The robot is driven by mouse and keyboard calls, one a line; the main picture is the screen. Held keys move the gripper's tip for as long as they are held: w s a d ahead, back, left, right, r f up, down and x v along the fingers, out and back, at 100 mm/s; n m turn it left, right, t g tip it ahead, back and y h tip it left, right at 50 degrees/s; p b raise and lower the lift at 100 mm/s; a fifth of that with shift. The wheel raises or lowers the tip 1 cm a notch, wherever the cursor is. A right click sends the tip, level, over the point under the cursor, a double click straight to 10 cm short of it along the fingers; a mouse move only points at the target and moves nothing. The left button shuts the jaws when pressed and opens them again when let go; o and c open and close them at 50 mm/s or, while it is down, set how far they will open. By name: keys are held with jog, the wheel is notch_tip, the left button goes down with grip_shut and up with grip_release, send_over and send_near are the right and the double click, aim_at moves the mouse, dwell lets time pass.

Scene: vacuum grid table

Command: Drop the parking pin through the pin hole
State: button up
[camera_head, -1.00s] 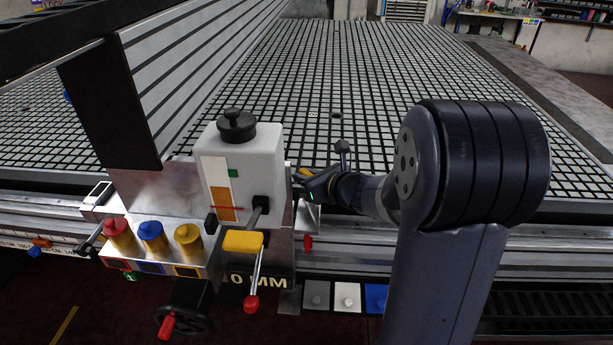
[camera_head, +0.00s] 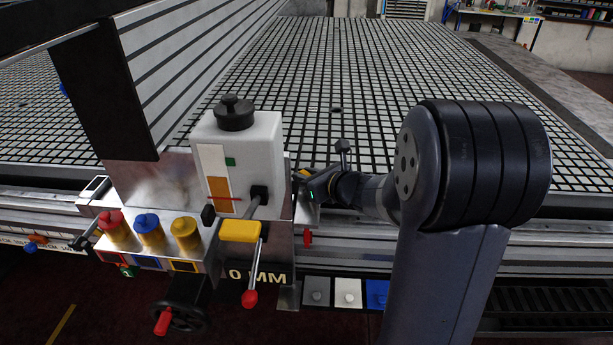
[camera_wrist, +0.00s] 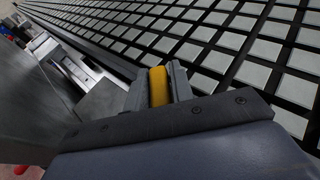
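My gripper (camera_wrist: 158,88) is closed around a yellow piece (camera_wrist: 158,84) that looks to be the parking pin; its lower part is out of sight. In the head view my gripper (camera_head: 308,186) is just right of the grey-white machine housing (camera_head: 262,140), near the table's front edge, with a bit of yellow at its tip. I cannot make out the pin hole in either view. The metal carriage (camera_head: 150,180) carries the housing.
A yellow handle (camera_head: 240,231) and a red-tipped lever (camera_head: 251,297) stick out from the carriage. Red, blue and yellow knobs (camera_head: 150,230) stand at its left, above a handwheel (camera_head: 180,312). The grid table (camera_head: 390,115) is bare beyond my gripper.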

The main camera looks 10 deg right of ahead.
jog(key=o, duration=0.3)
jog(key=shift+s+a+f, duration=0.1)
jog(key=shift+s+f, duration=0.05)
jog(key=p+v, duration=0.1)
jog(key=v, duration=0.9)
jog(key=shift+s+r+p, duration=0.25)
jog(key=shift+s+p, duration=0.05)
jog(key=shift+s, duration=0.05)
jog(key=x, duration=0.7)
jog(key=b+x, duration=0.1)
jog(key=x, duration=0.2)
jog(key=shift+w+r, duration=0.15)
jog(key=shift+w, duration=0.3)
jog(key=shift+r, duration=0.15)
